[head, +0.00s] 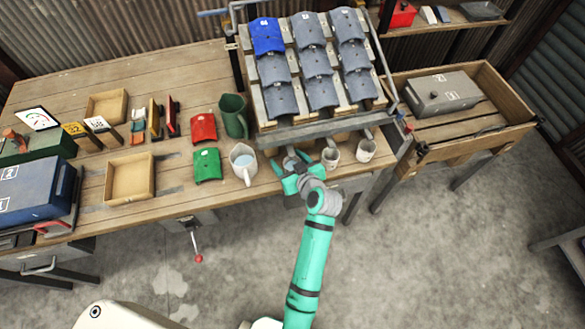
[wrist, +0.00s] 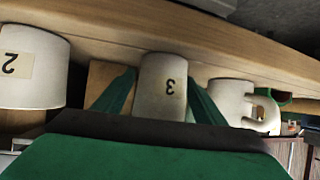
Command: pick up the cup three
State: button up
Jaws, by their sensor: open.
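Cup three (wrist: 160,88), a small white cup marked "3", stands between the two green fingers of my gripper (wrist: 160,105) in the wrist view, where the picture is upside down. A finger shows on each side of it, and the gripper is open. In the head view my gripper (head: 291,172) is at the table's front edge. It mostly hides cup three, of which a bit of rim (head: 290,162) seems to show between the fingers.
A cup marked "2" (wrist: 32,68) is close beside, shown in the head view (head: 330,157) too; another cup (head: 366,150) stands farther right. A white jug (head: 243,163) is to the left. The rack of grey tiles (head: 318,62) rises behind, with its lower rail (head: 318,129) above the cups.

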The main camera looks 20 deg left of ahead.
jog(key=c, duration=1.1)
jog(key=shift+r, duration=0.1)
